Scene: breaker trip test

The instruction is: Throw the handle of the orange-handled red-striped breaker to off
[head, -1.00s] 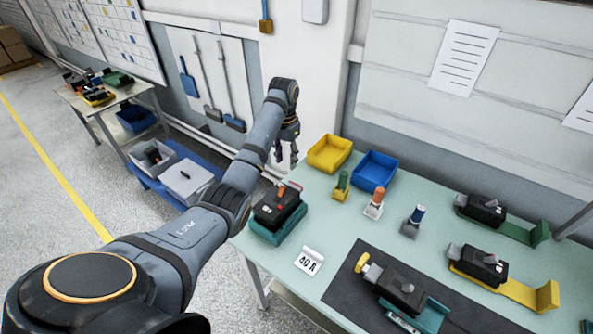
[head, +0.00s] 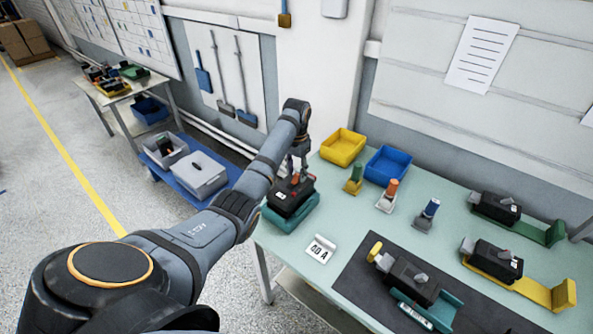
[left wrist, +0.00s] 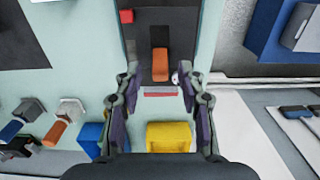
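The black breaker (head: 285,202) with an orange handle (head: 295,179) and red marks sits in a teal cradle (head: 277,219) at the table's left end. My left gripper (head: 300,172) is just above it and partly covers it. In the left wrist view the dark breaker body (left wrist: 178,30) lies ahead of the open fingers (left wrist: 160,100). Its orange handle (left wrist: 160,65) is roughly centred on the gap between them, with a red stripe (left wrist: 160,94) below it. No contact with the handle is visible. My right gripper is not in view.
A yellow bin (head: 343,147) and a blue bin (head: 387,165) stand behind the breaker. Small green, orange and blue-topped items stand right of it. Other breakers sit on a dark mat (head: 365,278) and coloured cradles further right. A white label card (head: 320,249) is in front.

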